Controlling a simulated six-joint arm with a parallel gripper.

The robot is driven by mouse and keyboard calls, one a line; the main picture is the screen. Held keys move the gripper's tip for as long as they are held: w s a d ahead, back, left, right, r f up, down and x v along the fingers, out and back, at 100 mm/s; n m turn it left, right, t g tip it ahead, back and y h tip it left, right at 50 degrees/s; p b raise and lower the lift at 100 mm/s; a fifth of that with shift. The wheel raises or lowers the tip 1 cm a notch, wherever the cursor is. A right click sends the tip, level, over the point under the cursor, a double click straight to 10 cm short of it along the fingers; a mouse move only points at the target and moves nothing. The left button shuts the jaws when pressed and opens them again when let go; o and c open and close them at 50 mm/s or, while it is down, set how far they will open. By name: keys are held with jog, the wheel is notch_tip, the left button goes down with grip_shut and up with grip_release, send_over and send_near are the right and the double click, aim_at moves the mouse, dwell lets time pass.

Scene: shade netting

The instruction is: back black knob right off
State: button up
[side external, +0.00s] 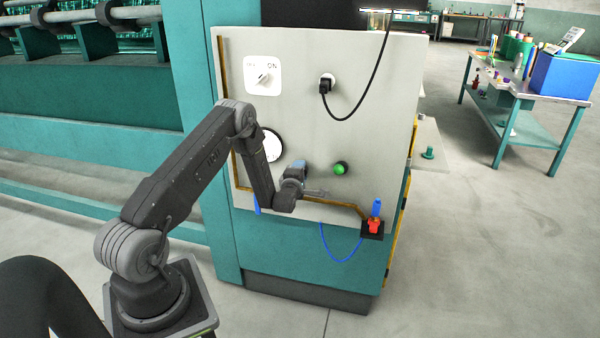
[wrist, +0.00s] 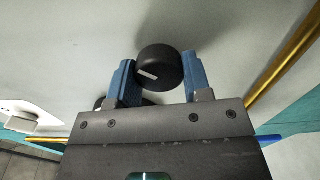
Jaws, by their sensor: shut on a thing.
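The black knob (wrist: 158,66) shows in the wrist view as a short round cap with a white mark on its face. My gripper (wrist: 158,75) is shut on it, with one blue finger on each side. In the side external view my gripper (side external: 296,172) is low on the front of the pale panel (side external: 300,120). The knob cannot be made out there. I cannot tell whether the knob still touches the panel.
A white OFF/ON switch (side external: 263,77), a black plug (side external: 326,86) with a hanging cable, a round white gauge (side external: 271,146) and a green button (side external: 340,168) are on the panel. A yellow strip (wrist: 290,70) runs right of the knob.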

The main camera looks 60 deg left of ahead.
jog(key=n, duration=0.7)
jog(key=shift+f, duration=0.1)
jog(key=n, duration=0.4)
jog(key=shift+w+n, duration=0.1)
jog(key=shift+n, duration=1.5)
jog(key=o, duration=0.9)
jog(key=shift+d, duration=0.1)
jog(key=v, duration=1.3)
jog(key=shift+s+d, duration=0.25)
jog(key=shift+s, duration=0.05)
